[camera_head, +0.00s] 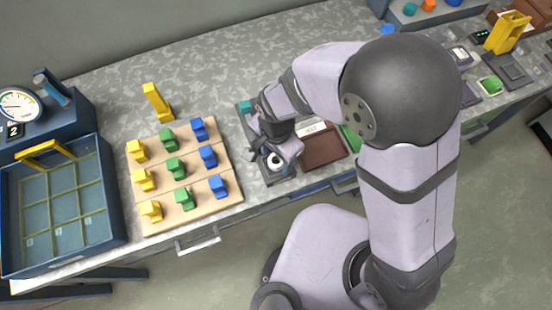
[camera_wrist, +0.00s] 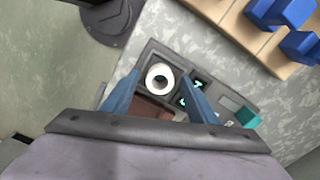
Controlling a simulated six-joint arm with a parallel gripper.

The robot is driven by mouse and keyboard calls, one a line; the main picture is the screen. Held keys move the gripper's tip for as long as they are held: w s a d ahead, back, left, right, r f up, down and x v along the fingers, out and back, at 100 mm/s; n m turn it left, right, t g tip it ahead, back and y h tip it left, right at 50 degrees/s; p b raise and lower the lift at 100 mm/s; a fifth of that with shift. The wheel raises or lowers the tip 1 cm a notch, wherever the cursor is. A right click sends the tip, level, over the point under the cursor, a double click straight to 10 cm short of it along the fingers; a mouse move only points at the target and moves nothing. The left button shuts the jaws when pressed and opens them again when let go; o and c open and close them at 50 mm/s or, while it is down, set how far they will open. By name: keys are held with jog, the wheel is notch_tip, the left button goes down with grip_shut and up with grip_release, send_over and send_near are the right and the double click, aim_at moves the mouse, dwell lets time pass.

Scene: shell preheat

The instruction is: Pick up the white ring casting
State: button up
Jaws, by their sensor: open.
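The white ring casting (camera_wrist: 159,78) lies in a compartment of a dark grey tray (camera_wrist: 150,50), its hole facing up. It also shows in the head view as a small white ring (camera_head: 274,161) near the front of the tray (camera_head: 272,180). My gripper (camera_wrist: 160,92) is open above the tray, with a blue-grey finger on each side of the ring in the wrist view. I cannot tell how high the fingertips are above it. In the head view my gripper (camera_head: 279,150) partly hides the tray and the ring.
A wooden board (camera_head: 226,182) with yellow, green and blue blocks stands left of the tray. A teal block (camera_head: 246,107) is at the tray's back end. A brown panel (camera_head: 322,150) and a white label card lie to the right. A blue gridded bin (camera_head: 112,190) is far left.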

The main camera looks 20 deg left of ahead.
jog(key=shift+c, duration=0.6)
jog(key=c, duration=1.1)
jog(key=shift+o, duration=0.2)
notch_tip(320, 180, up, 10)
jog(key=b, duration=0.1)
jog(key=w+d+f, duration=0.2)
jog(key=w+d, duration=0.5)
jog(key=w, duration=0.1)
jog(key=shift+f, duration=0.35)
